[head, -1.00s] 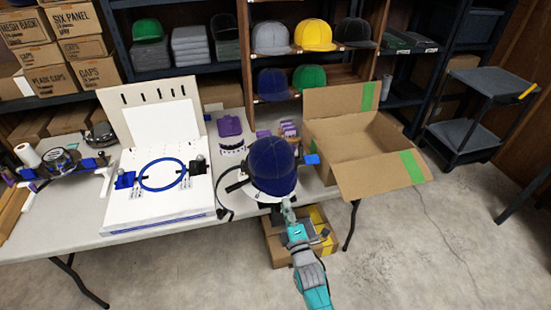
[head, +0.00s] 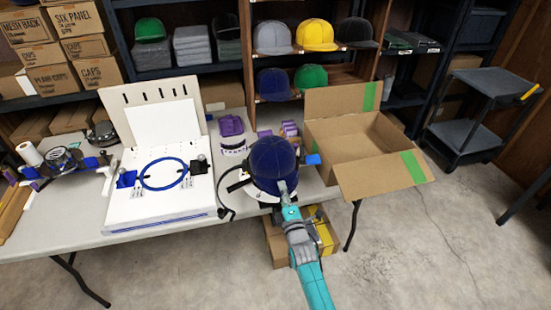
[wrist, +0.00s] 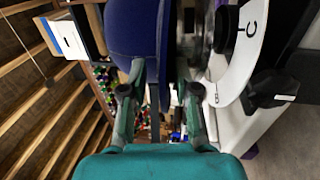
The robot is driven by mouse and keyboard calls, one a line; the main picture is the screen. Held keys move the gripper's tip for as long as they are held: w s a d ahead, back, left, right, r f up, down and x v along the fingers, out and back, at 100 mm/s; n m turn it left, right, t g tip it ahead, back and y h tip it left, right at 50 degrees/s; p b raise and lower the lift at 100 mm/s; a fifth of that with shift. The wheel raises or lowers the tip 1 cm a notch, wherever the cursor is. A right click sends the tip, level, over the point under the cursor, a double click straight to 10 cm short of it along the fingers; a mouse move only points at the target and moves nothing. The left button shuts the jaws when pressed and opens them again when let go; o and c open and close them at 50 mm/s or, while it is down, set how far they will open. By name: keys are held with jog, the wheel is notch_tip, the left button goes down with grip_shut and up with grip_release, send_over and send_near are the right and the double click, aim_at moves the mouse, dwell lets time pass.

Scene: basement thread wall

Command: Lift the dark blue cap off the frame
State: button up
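The dark blue cap (head: 272,160) sits on its round frame at the table's front edge, crown up. In the wrist view the cap (wrist: 133,35) fills the upper left, and a thin blue edge of it runs down between my fingers. My gripper (head: 284,190) is at the near side of the cap, low on it. In the wrist view the fingers of my gripper (wrist: 167,80) stand apart on either side of that edge, with gaps visible. The frame shows as a grey metal part and a white dial (wrist: 236,65) right of the fingers. Contact at the fingertips is hidden.
An open cardboard box (head: 350,145) stands close right of the cap. A white hooping board with a blue ring (head: 163,174) lies to the left. Purple items (head: 231,126) lie behind. A shelf with caps (head: 318,35) stands at the back.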

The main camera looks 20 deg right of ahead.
grip_shut()
jog(key=shift+s+r, duration=0.2)
jog(key=shift+r, duration=0.9)
jog(key=shift+s+r, duration=0.15)
jog(key=shift+r, duration=0.95)
jog(key=shift+s+r, duration=0.2)
jog(key=shift+r, duration=1)
jog(key=shift+s+r, duration=0.2)
jog(key=shift+r, duration=0.75)
jog(key=shift+s+r, duration=0.15)
jog(key=shift+r, duration=0.75)
jog(key=shift+d, duration=0.1)
